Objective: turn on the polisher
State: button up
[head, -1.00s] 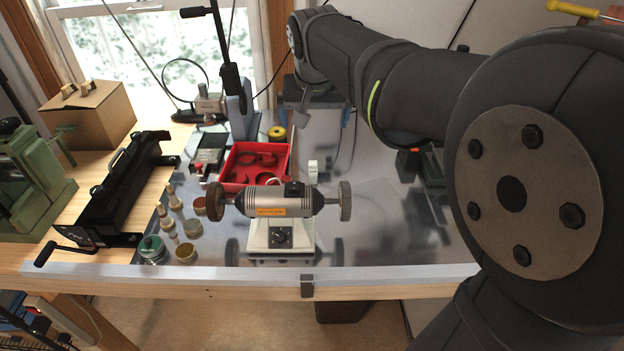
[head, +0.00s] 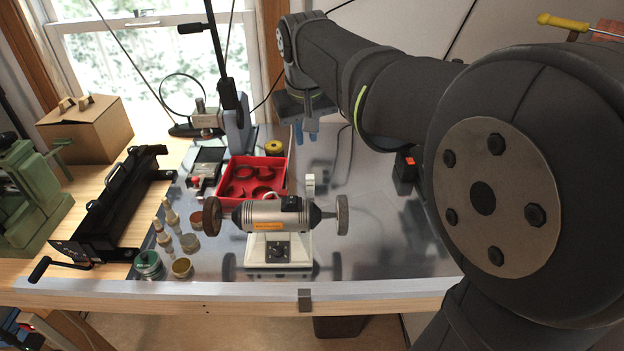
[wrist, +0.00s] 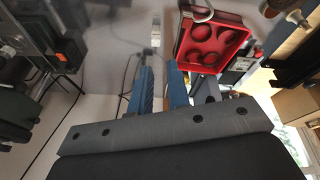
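The polisher (head: 275,216) stands on the metal bench sheet in the head view. It has a silver motor body, an orange label, a round wheel at each end and a pale base. A dark dial (head: 276,253) is on the front of the base; its setting is too small to read. My gripper (head: 304,134) is behind the polisher, well apart from it and pointing down. In the wrist view its two blue fingers (wrist: 160,92) stand apart with nothing visible between them. The polisher's body and dial are not clearly seen there.
A red tray (head: 231,182) with dark rings lies behind the polisher; it also shows in the wrist view (wrist: 229,21). A small white block (head: 308,184) stands close behind the polisher. Small jars (head: 148,264) and pegs are at its left. The sheet at its right is mostly clear.

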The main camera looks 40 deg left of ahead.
jog(key=shift+s+r+n, duration=0.25)
jog(key=shift+s+n, duration=0.15)
jog(key=shift+n, duration=0.5)
grip_shut()
notch_tip(320, 180, up, 4)
jog(key=n+g+h, duration=0.3)
jog(key=n, duration=0.9)
send_over(291, 203)
jog(key=w+a, duration=0.2)
jog(key=shift+s+d, duration=0.2)
jog(key=f, duration=0.4)
jog(key=d+f, duration=0.1)
jog(key=f, duration=0.4)
jog(key=s+f, duration=0.1)
jog(key=f, duration=0.4)
jog(key=shift+s+d, duration=0.1)
jog(key=shift+d, duration=0.05)
